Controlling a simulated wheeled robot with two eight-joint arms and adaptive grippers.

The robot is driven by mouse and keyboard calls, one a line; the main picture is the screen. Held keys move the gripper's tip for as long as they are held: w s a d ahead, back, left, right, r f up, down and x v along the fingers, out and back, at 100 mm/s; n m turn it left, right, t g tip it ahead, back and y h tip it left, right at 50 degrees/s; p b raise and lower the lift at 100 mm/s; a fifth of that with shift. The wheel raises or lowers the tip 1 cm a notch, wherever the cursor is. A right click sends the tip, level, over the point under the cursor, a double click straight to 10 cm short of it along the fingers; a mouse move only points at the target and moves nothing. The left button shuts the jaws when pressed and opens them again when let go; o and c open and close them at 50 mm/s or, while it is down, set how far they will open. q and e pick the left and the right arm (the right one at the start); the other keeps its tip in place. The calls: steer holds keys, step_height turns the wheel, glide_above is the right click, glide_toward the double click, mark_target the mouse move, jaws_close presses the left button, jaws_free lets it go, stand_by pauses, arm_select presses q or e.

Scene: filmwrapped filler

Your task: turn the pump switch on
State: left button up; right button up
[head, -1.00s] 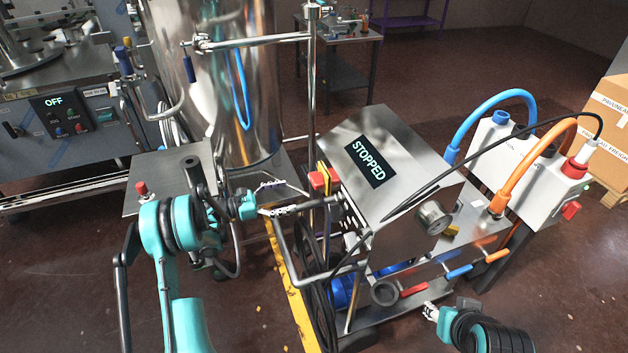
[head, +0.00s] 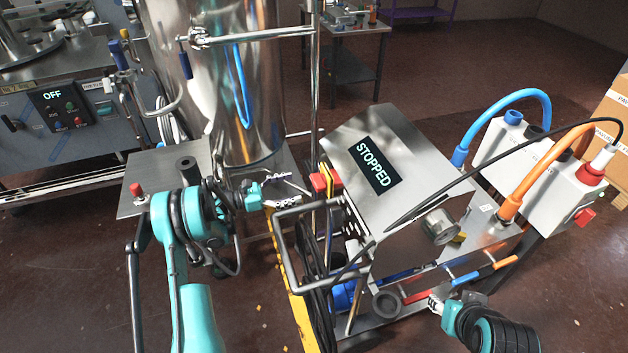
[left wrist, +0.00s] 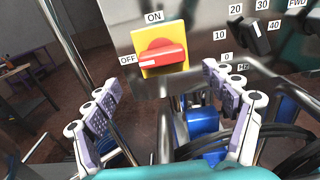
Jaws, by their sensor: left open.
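The pump switch is a red rotary knob (left wrist: 162,54) on a yellow plate (left wrist: 176,34) on a metal panel. Its handle lies level, with its white mark towards the OFF label (left wrist: 128,60); ON is above. In the head view the red knob (head: 318,182) sticks out from the left side of the pump cabinet (head: 345,135), whose display reads STOPPED (head: 373,169). My left gripper (head: 284,191) is open and empty, left of the knob and apart from it. In the left wrist view its fingers (left wrist: 165,115) are spread below the knob. My right gripper (head: 437,303) is low at the right; its opening is unclear.
A grey tube handle (head: 285,250) and hanging black cables (head: 318,290) are just below the switch. A steel tank (head: 210,80) and a vertical post (head: 315,80) stand behind it. A speed dial (left wrist: 258,38) sits right of the switch.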

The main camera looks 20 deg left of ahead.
mark_target(313, 183)
arm_select(q)
steer(key=b+x, duration=0.2)
steer(key=x, duration=0.4)
steer(key=shift+d, duration=0.2)
steer(key=shift+w+d+r, duration=0.1)
steer(key=shift+w+d, duration=0.15)
steer(key=shift+d, duration=0.15)
steer(key=shift+c, duration=0.2)
steer(key=c, duration=1.1)
